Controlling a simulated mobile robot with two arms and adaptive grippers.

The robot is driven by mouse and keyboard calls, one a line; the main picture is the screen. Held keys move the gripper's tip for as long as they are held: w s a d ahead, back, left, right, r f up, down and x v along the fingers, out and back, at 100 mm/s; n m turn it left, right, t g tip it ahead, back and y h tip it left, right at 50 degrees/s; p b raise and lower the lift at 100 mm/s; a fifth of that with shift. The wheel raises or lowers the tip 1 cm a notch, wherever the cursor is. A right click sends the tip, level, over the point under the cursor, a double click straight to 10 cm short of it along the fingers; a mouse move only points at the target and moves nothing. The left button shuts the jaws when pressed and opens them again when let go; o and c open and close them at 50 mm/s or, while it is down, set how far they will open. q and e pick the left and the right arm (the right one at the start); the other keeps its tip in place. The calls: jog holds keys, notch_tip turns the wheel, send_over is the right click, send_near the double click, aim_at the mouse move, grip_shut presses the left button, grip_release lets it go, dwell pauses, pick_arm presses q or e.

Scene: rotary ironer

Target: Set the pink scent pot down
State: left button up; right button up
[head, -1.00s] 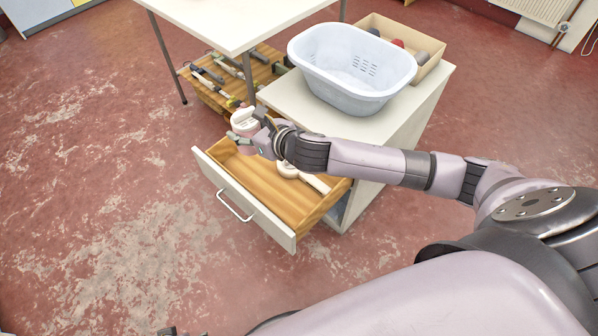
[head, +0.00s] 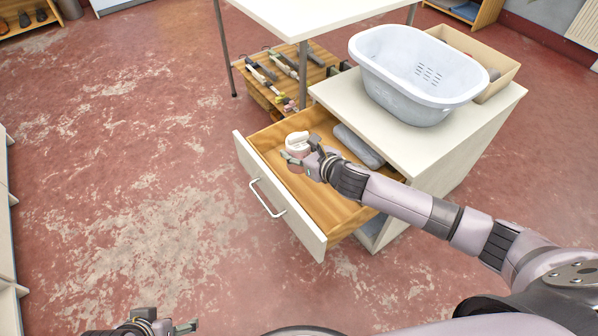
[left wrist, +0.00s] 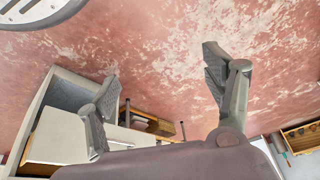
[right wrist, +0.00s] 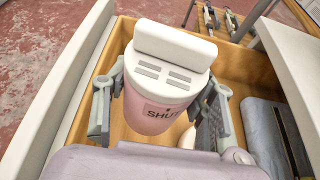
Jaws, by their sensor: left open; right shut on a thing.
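The pink scent pot (right wrist: 150,105) has a white slotted lid with a raised grip and a label reading "SHU", the rest hidden. My right gripper (head: 302,162) is shut on it, a finger on each side in the right wrist view. The pot also shows in the head view (head: 297,146), roughly upright over the open drawer (head: 313,208). Its underside is hidden, so I cannot tell whether it touches the drawer floor. My left gripper (head: 165,322) is open and empty at the bottom left, and its spread fingers show in the left wrist view (left wrist: 160,80).
A grey folded cloth (head: 358,146) lies in the drawer's right part. A white item (right wrist: 187,138) shows partly behind the pot. A white basin (head: 420,90) and a cardboard box (head: 500,68) stand on the cabinet top. The drawer floor towards the front is bare.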

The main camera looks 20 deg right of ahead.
aim_at(298, 167)
notch_tip(298, 167, down, 3)
jog(key=shift+f+b, duration=0.2)
jog(key=shift+b, duration=0.45)
jog(key=shift+f, duration=0.2)
pick_arm(q)
jog(key=w+d+r+t+h+b, duration=0.1)
jog(key=w+d+r+t, duration=0.1)
jog(key=w+r+t, duration=0.2)
jog(key=w+d+r+t+h, duration=0.1)
jog(key=w+d+r+t, duration=0.2)
jog(key=w, duration=0.7)
notch_tip(298, 167, up, 2)
jog(key=shift+r+m+t+h+b, duration=0.1)
jog(key=shift+m+t+h+b, duration=0.25)
jog(key=shift+t, duration=0.75)
pick_arm(e)
notch_tip(298, 167, down, 4)
jog(key=shift+r, duration=0.15)
pick_arm(q)
jog(key=shift+w, duration=0.1)
pick_arm(e)
jog(key=o, duration=1.2)
jog(key=shift+c, duration=0.2)
pick_arm(q)
jog(key=shift+r, duration=0.1)
